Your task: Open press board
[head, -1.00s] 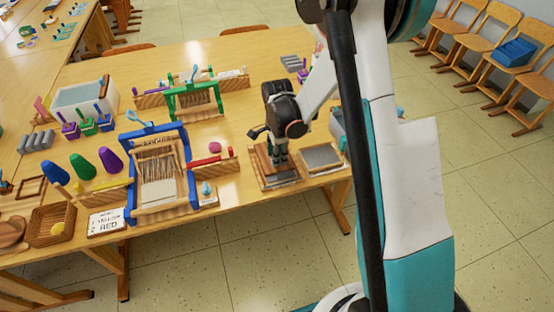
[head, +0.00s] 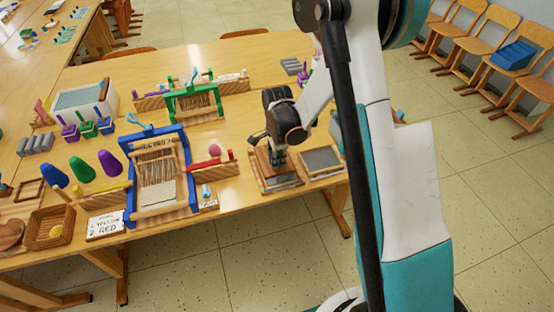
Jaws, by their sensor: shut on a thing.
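The press board is a wooden frame with a grey panel (head: 287,181) at the front right of the table. A small brown wooden board (head: 265,159) stands raised at its back left side. My gripper (head: 276,163) points down over the press and is shut on the brown board; the fingertips are small and partly hidden against it. A second wooden frame with a grey panel (head: 322,160) lies flat just to the right.
A blue loom (head: 184,150) stands to the left, with a red stick (head: 208,162) and a pink ball (head: 214,150) near it. A green loom (head: 193,104) stands behind. The table's front edge is close to the press.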

